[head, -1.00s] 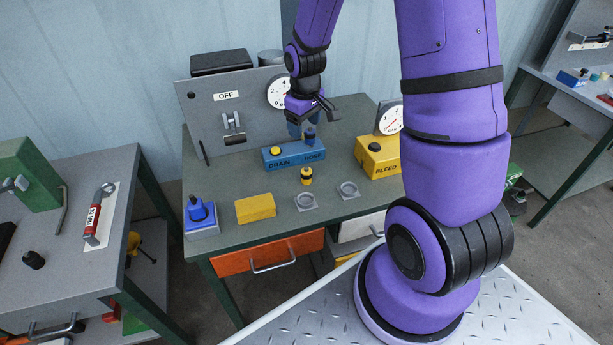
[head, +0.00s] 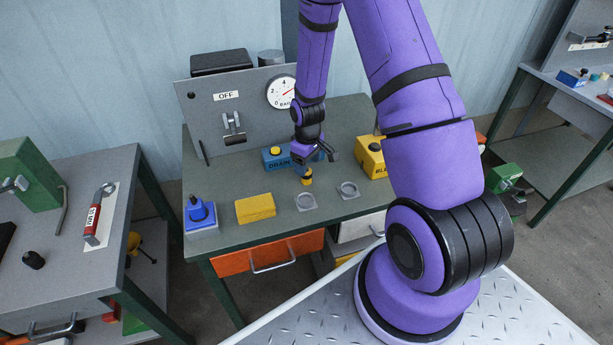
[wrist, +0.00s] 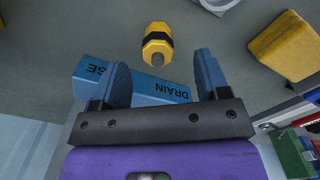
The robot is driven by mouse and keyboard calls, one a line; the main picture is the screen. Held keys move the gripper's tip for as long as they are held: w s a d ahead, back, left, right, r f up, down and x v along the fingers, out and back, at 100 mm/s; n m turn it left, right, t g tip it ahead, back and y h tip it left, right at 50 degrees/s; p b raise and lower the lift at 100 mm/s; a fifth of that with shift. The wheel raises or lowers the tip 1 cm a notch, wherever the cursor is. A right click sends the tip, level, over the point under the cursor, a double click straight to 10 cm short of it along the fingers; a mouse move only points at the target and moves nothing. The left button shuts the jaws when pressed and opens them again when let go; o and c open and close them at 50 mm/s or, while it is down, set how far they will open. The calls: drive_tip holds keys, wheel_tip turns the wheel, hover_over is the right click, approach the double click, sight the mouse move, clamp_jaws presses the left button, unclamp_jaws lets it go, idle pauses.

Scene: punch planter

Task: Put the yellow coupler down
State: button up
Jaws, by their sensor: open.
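The yellow coupler (head: 306,181) with a black band stands on the grey-green bench, in front of the blue DRAIN/HOSE block (head: 271,163). In the head view my gripper partly covers its top. My gripper (head: 318,158) is open and empty, just above and behind the coupler. In the wrist view the coupler (wrist: 157,40) lies beyond the gap between the open fingertips (wrist: 162,62), apart from both fingers. The blue block (wrist: 150,90) shows below the fingers there.
Two grey plates with rings, left (head: 306,201) and right (head: 348,190), lie in front of the coupler. A yellow BLEED box (head: 371,160) stands to the right. The upright gauge panel (head: 240,110) is behind.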

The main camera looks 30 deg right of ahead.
drive_tip(key=shift+w+d+f, duration=0.1)
drive_tip(key=shift+w+f, duration=0.05)
drive_tip(key=shift+f, duration=1.15)
drive_tip(key=shift+w+f, duration=0.15)
drive_tip(key=shift+f, duration=1.15)
drive_tip(key=c, duration=1.1)
drive_tip(key=shift+r, duration=0.2)
